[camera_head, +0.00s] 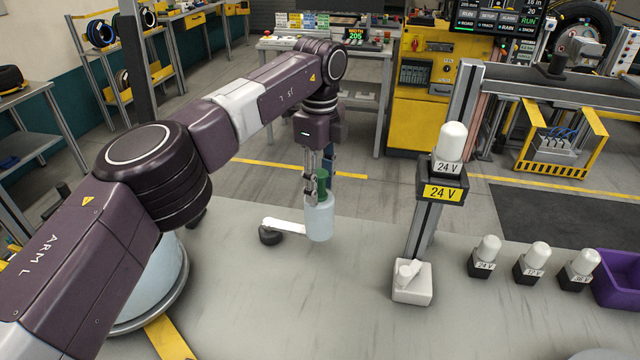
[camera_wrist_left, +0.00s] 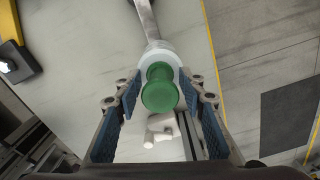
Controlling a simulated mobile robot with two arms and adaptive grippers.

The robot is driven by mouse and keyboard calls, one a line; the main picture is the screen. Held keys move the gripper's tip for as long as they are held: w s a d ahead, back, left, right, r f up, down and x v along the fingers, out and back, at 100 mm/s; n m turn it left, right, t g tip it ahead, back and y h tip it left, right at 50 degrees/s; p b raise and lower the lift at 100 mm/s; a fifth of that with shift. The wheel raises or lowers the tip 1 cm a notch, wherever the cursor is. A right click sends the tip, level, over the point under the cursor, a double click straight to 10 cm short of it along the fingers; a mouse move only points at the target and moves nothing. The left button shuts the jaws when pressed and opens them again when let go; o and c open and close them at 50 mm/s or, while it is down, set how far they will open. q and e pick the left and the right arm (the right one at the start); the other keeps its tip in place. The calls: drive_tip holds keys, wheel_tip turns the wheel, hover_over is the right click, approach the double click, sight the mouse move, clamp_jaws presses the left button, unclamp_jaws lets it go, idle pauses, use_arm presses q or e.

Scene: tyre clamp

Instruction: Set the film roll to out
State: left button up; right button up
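The film roll (camera_head: 320,218) is a pale cylinder with a green handle (camera_head: 322,182) on top. It stands upright at the far edge of the grey table, at the end of a white swing arm (camera_head: 284,226) that runs left to a dark round pivot (camera_head: 270,236). My left gripper (camera_head: 318,178) points down over it. In the left wrist view, the green handle (camera_wrist_left: 158,92) sits between the open fingers (camera_wrist_left: 159,95), with a gap on each side. The roll's pale top shows just beyond the handle. My right gripper is not in view.
A post with a "24 V" sign (camera_head: 443,193) and white lamp stands right of the roll. A white box with a lever (camera_head: 412,282) is at its foot. Several white-capped lamps (camera_head: 485,257) and a purple bin (camera_head: 618,278) are farther right. The middle front of the table (camera_head: 300,310) is clear.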

use_arm(q)
wheel_tip(320, 180, up, 8)
drive_tip(key=shift+f, duration=0.25)
idle(0.4)
